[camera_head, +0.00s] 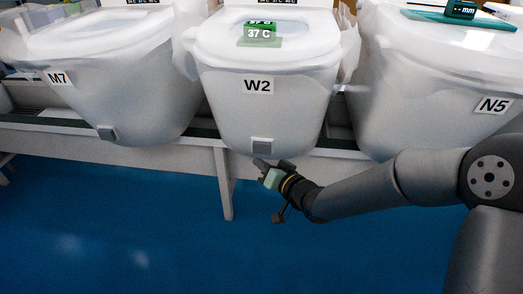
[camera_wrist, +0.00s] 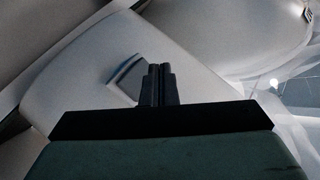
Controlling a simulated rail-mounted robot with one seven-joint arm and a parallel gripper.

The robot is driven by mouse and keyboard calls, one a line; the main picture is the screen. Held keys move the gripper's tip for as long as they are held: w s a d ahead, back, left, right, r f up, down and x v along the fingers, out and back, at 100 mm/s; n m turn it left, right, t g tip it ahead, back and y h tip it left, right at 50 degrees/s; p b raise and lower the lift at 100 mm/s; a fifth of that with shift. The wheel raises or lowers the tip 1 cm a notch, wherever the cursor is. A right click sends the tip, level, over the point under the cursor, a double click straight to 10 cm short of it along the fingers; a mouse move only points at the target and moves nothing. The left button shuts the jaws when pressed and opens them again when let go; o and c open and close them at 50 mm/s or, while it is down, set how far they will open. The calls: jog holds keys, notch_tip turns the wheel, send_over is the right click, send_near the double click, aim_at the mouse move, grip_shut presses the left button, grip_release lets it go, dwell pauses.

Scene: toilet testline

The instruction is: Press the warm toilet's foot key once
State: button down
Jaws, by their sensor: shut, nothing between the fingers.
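The middle toilet (camera_head: 265,100) is white, labelled W2, with a green display reading 37 C on its lid. Its foot key (camera_head: 262,146) is a small light-grey square low on the front. My gripper (camera_head: 261,163) is shut and empty, just below that key in the head view. In the wrist view the shut fingers (camera_wrist: 159,70) stand upright in the picture, and a grey square key (camera_wrist: 125,78) shows just left of them, partly hidden by them. I cannot tell whether the fingertips touch the toilet or key.
Toilet M7 (camera_head: 115,95) with its own grey key (camera_head: 107,133) stands left. Toilet N5 (camera_head: 445,95) stands right, behind my arm, with a teal item (camera_head: 455,17) on top. The toilets sit on a long bench (camera_head: 190,155) with a leg below W2. The blue floor (camera_head: 110,230) is clear.

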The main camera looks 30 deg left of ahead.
jog(key=shift+s+d, duration=0.3)
jog(key=shift+s, duration=0.25)
jog(key=shift+s+d, duration=0.25)
jog(key=shift+s, duration=0.3)
